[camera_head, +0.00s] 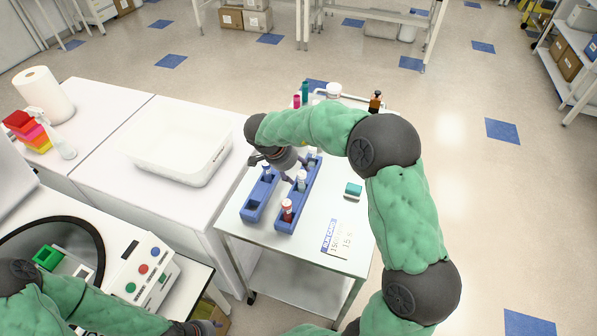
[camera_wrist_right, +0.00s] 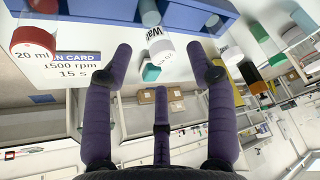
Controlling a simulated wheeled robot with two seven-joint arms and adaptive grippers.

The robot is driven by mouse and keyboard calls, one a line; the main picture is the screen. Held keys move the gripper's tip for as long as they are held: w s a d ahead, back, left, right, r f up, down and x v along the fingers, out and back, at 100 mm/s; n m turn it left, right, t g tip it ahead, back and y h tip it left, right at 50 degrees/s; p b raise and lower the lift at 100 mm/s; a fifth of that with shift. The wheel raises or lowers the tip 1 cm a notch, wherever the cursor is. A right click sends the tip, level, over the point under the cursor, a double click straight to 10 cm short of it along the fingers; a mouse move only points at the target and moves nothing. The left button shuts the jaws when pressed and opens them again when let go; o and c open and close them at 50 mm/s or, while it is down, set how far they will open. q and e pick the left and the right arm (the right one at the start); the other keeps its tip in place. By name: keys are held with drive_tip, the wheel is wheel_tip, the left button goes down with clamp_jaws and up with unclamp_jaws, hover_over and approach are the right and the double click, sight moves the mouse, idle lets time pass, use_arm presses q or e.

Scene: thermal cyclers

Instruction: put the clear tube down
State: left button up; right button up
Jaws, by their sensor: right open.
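The clear tube (camera_head: 301,182), with a pale cap, stands in the right blue rack (camera_head: 312,180) on the cart. In the right wrist view, the clear tube with a "Wat…" label (camera_wrist_right: 158,48) shows just beyond and between the fingertips, in front of the blue rack (camera_wrist_right: 200,15). My right gripper (camera_head: 288,175) is over the racks; in the wrist view its purple fingers (camera_wrist_right: 160,48) are spread, with nothing pinched between them. My left gripper (camera_head: 190,328) is partly in view at the bottom edge; its jaws are unclear.
A red-capped tube (camera_head: 287,211) stands at the right rack's near end. The left blue rack (camera_head: 255,208) holds a blue-capped tube (camera_head: 266,173). A teal block (camera_head: 353,189) and run card (camera_head: 331,237) lie on the cart. A white tub (camera_head: 180,150) stands left.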

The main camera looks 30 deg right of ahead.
drive_tip(key=p+v, duration=0.2)
drive_tip(key=v, duration=0.6)
